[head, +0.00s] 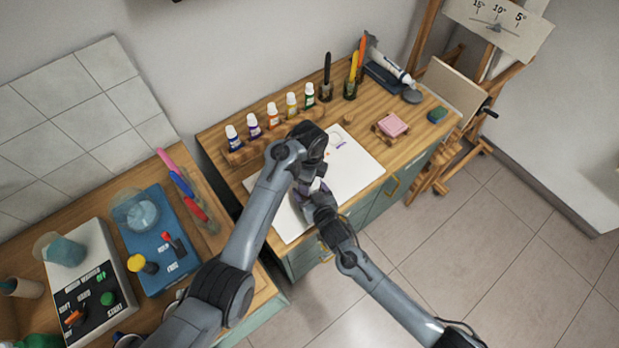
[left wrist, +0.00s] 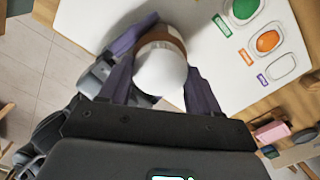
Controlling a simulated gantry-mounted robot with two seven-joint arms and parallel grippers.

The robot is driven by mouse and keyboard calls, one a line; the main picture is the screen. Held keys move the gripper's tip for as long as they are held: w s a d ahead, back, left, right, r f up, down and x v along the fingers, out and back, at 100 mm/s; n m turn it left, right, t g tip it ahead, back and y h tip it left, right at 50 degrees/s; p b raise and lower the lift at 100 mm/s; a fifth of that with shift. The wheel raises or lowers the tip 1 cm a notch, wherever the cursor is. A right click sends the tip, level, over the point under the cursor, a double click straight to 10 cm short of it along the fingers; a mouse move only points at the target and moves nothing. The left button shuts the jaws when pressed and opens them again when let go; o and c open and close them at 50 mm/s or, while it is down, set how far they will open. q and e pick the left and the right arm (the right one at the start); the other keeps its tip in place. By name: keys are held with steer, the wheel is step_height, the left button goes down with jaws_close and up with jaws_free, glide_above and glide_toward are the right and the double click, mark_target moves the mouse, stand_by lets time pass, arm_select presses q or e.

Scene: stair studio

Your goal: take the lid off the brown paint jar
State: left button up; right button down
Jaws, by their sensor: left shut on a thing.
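In the left wrist view my left gripper (left wrist: 158,88) is shut on the white lid (left wrist: 160,70) of a small jar. A brown band of the brown paint jar (left wrist: 173,42) shows beyond the lid. In the head view my left gripper (head: 316,180) is over the white sheet, mostly hidden by its own wrist. My right gripper (head: 316,205) meets it there from the front. A purple finger of the right gripper lies beside the jar in the left wrist view (left wrist: 133,36). Its other finger is hidden, so its grip is unclear. I cannot tell whether lid and jar are apart.
The white sheet (head: 352,172) with coloured spots lies on the wooden cabinet top (head: 430,108). Several paint bottles (head: 272,115) stand on a wooden rack (head: 240,152) behind. A pink block (head: 393,124) and pen holders (head: 350,90) stand right. A blue tray (head: 163,270) is left.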

arm_select(q)
steer(key=shift+n, duration=0.5)
steer(key=o, duration=1.2)
